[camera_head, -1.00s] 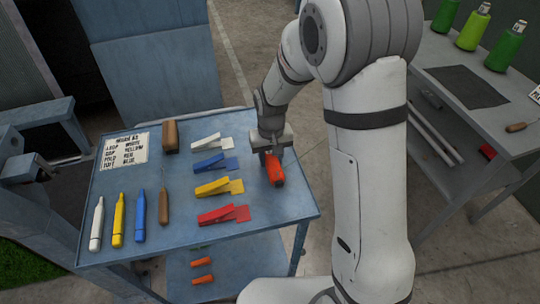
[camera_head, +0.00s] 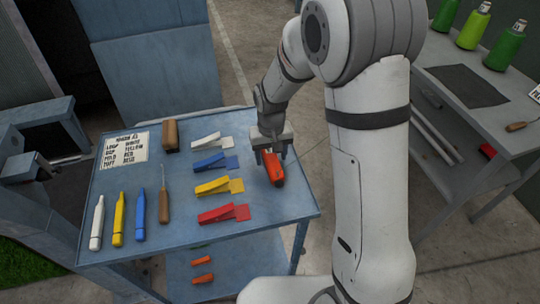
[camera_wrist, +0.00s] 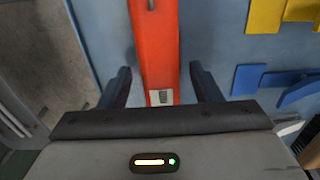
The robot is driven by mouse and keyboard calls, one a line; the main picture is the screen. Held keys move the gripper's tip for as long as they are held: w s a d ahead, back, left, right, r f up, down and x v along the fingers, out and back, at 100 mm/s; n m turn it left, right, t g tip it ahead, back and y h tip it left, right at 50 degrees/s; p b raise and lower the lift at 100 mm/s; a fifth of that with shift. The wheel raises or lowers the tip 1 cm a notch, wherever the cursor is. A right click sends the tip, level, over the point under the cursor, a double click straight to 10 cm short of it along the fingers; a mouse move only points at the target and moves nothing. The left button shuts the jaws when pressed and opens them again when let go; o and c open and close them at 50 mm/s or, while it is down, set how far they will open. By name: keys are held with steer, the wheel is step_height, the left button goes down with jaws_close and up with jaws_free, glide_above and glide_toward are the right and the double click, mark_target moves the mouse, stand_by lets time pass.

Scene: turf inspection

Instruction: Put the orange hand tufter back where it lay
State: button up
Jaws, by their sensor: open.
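The orange hand tufter (camera_head: 273,168) lies on the blue table (camera_head: 180,240), near its right edge and to the right of the coloured clips. My gripper (camera_head: 271,150) is just above its far end. In the wrist view the tufter (camera_wrist: 157,45) runs between my open fingers (camera_wrist: 160,90), with a gap on each side. A small printed label shows on its near end there. Whether the fingertips touch the table I cannot tell.
White, blue, yellow and red clips (camera_head: 224,213) stand in a column left of the tufter. Several marker pens (camera_head: 118,222), an awl (camera_head: 164,205), a brown block (camera_head: 170,136) and a printed card (camera_head: 125,150) lie further left. A grey bench (camera_head: 500,125) stands at right.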

mark_target(271, 155)
step_height(271, 155, up, 11)
steer(key=s+d+r+m+t, duration=0.1)
steer(key=s+d+r, duration=0.2)
steer(key=s+d, duration=0.4)
steer(key=s+d+r+m+t, duration=0.1)
steer(key=s+d+r+t, duration=0.1)
steer(key=s+d, duration=0.5)
steer(key=s+r, duration=0.1)
steer(key=s, duration=0.4)
steer(key=shift+r+m+b, duration=0.2)
steer(key=shift+m+b, duration=0.1)
steer(key=shift+m, duration=0.1)
steer(key=shift+c, duration=0.5)
